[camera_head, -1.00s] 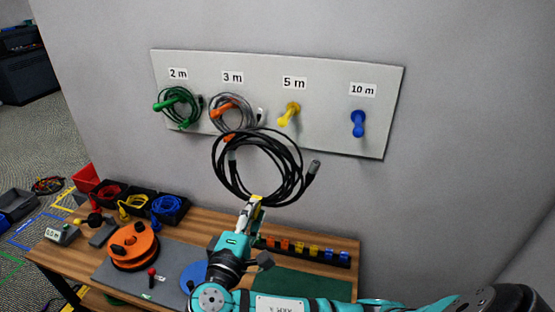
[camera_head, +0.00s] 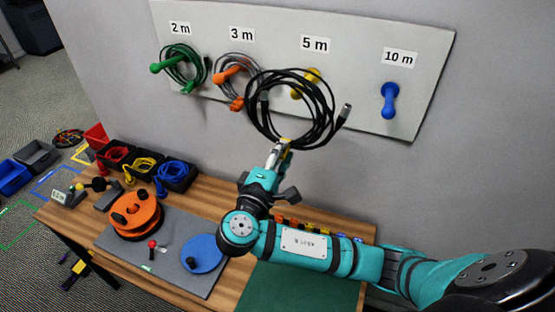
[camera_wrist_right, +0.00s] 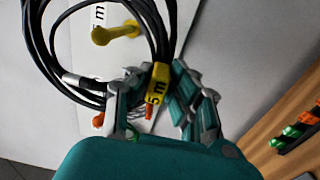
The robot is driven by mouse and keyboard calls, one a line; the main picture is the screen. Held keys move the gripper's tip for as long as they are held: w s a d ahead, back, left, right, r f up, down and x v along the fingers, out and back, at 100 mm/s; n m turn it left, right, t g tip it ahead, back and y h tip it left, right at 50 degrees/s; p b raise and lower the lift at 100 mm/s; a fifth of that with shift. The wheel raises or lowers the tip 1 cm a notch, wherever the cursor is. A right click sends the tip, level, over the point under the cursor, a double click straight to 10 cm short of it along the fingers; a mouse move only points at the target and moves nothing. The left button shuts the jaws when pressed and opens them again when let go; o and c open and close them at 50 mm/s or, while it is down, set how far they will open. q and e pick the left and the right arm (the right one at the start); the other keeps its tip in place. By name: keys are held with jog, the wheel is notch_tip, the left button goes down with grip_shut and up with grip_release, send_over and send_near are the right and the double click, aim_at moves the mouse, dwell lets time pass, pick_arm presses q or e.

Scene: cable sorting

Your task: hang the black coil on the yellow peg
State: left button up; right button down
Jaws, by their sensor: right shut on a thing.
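The black coil (camera_head: 330,125) is held up in front of the peg board by my right gripper (camera_head: 284,146). The gripper is shut on the coil's lower side, at a yellow "5 m" tag (camera_wrist_right: 157,84) that shows in the right wrist view. The yellow peg (camera_head: 312,76) is under the "5 m" label and partly hidden behind the coil's upper right. In the right wrist view the yellow peg (camera_wrist_right: 118,32) shows through the loop of the coil (camera_wrist_right: 160,28). I cannot tell whether the peg passes into the loop or stays behind it. My left gripper is not in view.
The board (camera_head: 430,60) also has a green peg with a green coil (camera_head: 182,66), an orange peg with a grey coil (camera_head: 238,72), and an empty blue peg (camera_head: 389,98). The wooden table (camera_head: 215,192) below carries an orange reel (camera_head: 136,213) and small bins.

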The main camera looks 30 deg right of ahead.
jog(key=shift+w+d, duration=0.4)
jog(key=shift+d, duration=0.05)
jog(key=shift+w+d+b, duration=0.15)
jog(key=shift+d+b, duration=0.05)
jog(key=shift+b, duration=0.15)
jog(key=shift+w+d+f, duration=0.15)
jog(key=shift+w+d, duration=0.2)
jog(key=shift+d, duration=0.05)
jog(key=shift+w+d+f+b, duration=0.1)
jog(key=shift+w+d+b, duration=0.35)
jog(key=shift+d+b, duration=0.05)
pick_arm(q)
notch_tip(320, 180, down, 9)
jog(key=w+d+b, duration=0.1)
jog(key=b, duration=0.5)
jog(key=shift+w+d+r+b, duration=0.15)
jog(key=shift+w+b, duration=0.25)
pick_arm(e)
jog(key=w+d+f, duration=0.4)
jog(key=w+d, duration=0.3)
jog(key=d, duration=0.2)
jog(key=shift+w+f, duration=0.25)
jog(key=shift+w, duration=0.05)
jog(key=shift+a+f, duration=0.1)
jog(key=shift+f, duration=0.1)
